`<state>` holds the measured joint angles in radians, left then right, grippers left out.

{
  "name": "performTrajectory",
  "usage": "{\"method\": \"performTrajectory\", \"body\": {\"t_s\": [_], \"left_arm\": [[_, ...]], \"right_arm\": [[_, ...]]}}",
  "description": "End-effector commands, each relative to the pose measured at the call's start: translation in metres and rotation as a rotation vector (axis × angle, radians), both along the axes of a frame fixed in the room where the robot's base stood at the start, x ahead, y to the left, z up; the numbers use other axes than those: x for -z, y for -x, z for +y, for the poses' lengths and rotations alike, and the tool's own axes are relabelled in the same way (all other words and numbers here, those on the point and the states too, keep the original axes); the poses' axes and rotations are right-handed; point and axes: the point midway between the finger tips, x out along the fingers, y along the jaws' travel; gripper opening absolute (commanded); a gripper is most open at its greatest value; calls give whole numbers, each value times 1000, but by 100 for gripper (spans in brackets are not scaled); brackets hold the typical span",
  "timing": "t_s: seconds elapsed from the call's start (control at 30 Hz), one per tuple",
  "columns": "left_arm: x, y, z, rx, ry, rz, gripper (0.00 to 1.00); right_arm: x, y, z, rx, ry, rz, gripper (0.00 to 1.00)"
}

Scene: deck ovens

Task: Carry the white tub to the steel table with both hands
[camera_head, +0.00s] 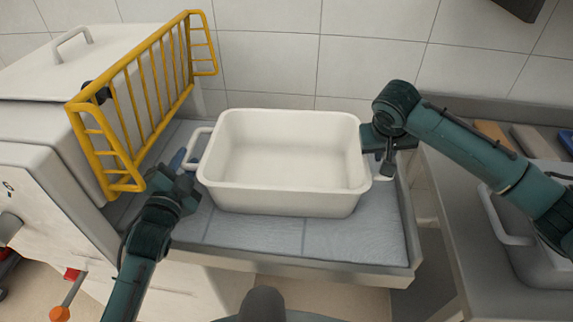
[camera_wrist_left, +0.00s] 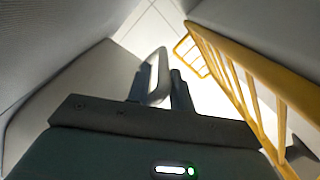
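The white tub (camera_head: 284,198) is empty and stands upright on a grey tiled surface (camera_head: 335,240), with a loop handle at each end. My left gripper (camera_head: 188,168) is at the tub's left handle (camera_head: 197,148). In the left wrist view the handle (camera_wrist_left: 160,62) stands between the two close-set fingers (camera_wrist_left: 160,92), which look shut on it. My right gripper (camera_head: 386,170) points down at the tub's right handle (camera_head: 408,168). Its fingers partly cover that handle, and their gap is not clear. The tub's underside is hidden.
A yellow rail rack (camera_head: 150,95) stands close on the left, beside a white lidded box (camera_head: 60,70). It also shows in the left wrist view (camera_wrist_left: 228,75). A grey counter (camera_head: 455,215) with a metal lidded container (camera_head: 540,240) lies to the right. A tiled wall (camera_head: 270,60) is behind.

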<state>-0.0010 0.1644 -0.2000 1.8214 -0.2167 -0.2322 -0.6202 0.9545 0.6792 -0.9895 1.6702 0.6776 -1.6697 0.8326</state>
Motion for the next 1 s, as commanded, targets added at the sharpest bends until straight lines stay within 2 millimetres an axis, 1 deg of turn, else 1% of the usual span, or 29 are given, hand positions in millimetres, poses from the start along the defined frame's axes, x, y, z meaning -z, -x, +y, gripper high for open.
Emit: {"method": "performTrajectory", "body": {"t_s": [0.03,0.13,0.2,0.73,0.87,1.0], "left_arm": [[-1,0,0,0,0,-2,14],[-1,0,0,0,1,-4,6],[-2,0,0,0,1,-4,0],[-5,0,0,0,4,-8,0],[-10,0,0,0,5,-8,0],[-21,0,0,1,5,-7,0]], "right_arm": [[0,0,0,0,0,0,9],[0,0,0,0,0,0,1],[0,0,0,0,0,0,0],[-2,-1,0,0,0,-3,0],[-7,-1,0,0,0,-3,0],[-19,-1,0,1,1,-3,0]]}}
